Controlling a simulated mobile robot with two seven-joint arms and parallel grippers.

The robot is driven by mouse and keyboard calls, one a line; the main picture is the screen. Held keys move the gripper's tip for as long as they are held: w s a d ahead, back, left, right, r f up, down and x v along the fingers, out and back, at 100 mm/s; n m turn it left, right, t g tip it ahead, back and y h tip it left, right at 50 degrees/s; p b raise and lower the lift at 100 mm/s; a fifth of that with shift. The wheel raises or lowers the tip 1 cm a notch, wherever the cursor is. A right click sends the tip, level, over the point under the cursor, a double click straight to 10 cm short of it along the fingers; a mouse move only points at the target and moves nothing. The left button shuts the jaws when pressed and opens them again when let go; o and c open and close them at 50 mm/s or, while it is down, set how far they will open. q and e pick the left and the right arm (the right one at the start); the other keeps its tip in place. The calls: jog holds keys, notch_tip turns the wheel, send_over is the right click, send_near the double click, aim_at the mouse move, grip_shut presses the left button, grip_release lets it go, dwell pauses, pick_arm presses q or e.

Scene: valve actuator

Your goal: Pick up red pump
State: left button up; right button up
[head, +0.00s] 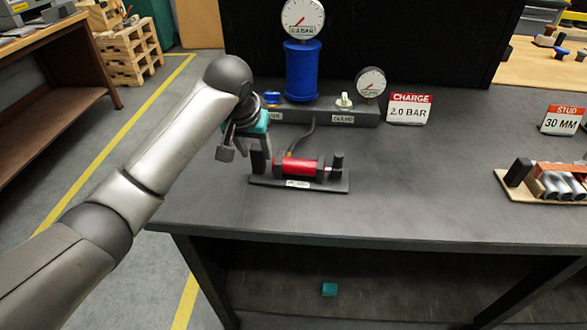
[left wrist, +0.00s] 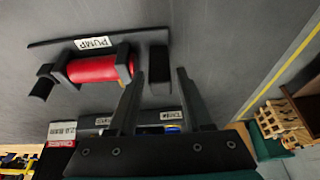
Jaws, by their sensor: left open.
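The red pump (head: 299,167) is a red cylinder with dark end pieces. It lies level in a dark stand (head: 300,184) labelled PUMP on the bench, with a hose behind it. It also shows in the left wrist view (left wrist: 97,68), upside down. My left gripper (head: 242,160) is open beside the left end of the stand. In the left wrist view its two fingers (left wrist: 160,76) point toward the stand's dark end block, with the red cylinder to the left of them. I cannot tell whether a finger touches the block. My right gripper is not in view.
Behind the pump stands a dark manifold (head: 325,111) with a blue cylinder (head: 302,70) and gauges. A CHARGE 2.0 BAR sign (head: 409,109) stands right of it. A rack of parts (head: 555,183) lies far right. The bench between is clear. A teal block (head: 329,289) lies below the bench top.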

aim_at(258, 158)
pick_arm(q)
jog(key=shift+x, duration=1.95)
jog(key=shift+c, duration=0.2)
grip_shut()
jog(key=shift+r, duration=0.2)
